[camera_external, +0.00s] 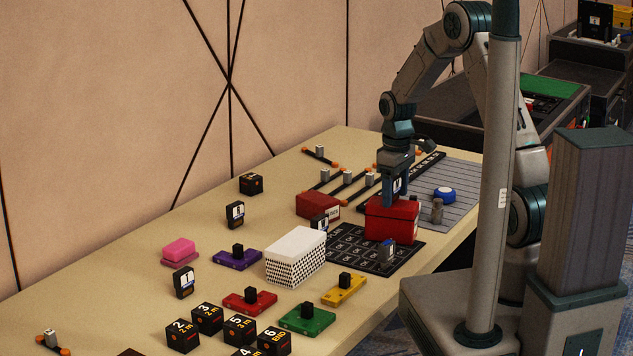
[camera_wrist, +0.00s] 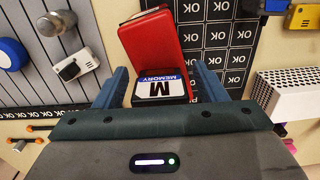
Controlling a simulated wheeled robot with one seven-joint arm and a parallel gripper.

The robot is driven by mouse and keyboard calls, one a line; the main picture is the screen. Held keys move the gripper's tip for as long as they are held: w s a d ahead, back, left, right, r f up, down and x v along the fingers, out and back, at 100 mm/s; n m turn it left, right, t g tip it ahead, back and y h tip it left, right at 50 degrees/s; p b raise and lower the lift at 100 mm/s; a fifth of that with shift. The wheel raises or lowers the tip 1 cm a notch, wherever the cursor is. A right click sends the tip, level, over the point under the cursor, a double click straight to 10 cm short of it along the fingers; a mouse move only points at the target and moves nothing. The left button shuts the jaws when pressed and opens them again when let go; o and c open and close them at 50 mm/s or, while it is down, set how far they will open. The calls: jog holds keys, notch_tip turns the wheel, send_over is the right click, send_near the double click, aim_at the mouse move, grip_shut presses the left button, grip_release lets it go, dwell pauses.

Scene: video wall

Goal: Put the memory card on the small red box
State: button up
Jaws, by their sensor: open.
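The memory card is a dark block with a white and blue label marked M and MEMORY (camera_wrist: 160,88). In the wrist view it sits between my gripper's fingers, with the red box (camera_wrist: 152,42) directly behind it. In the external view the card (camera_external: 397,186) appears upright on top of the bright red box (camera_external: 392,220), which stands on the black OK mat. My gripper (camera_external: 396,190) points down at the box top, its blue fingers on either side of the card. The fingers are open, with gaps visible beside the card. The card's lower edge is partly hidden.
A darker red box (camera_external: 318,206) with a dark card beside it stands left. A white patterned box (camera_external: 296,255) is in front of the mat (camera_external: 345,243). A grey striped board (camera_external: 462,178) with a blue button (camera_external: 444,195) lies right. Numbered black cubes (camera_external: 240,330) stand at the front.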

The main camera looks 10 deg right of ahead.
aim_at(396, 178)
notch_tip(396, 178, up, 12)
jog(key=shift+b, duration=0.3)
jog(key=s+d+r+m+t, duration=0.1)
jog(key=s+d+m, duration=0.3)
jog(key=s, duration=0.8)
jog(key=s+d+r+m+t, duration=0.2)
jog(key=s+d+r+m, duration=0.2)
jog(key=s+d, duration=0.3)
jog(key=s+m, duration=0.1)
jog(key=s, duration=0.3)
jog(key=shift+s+d, duration=0.15)
jog(key=shift+s, duration=0.25)
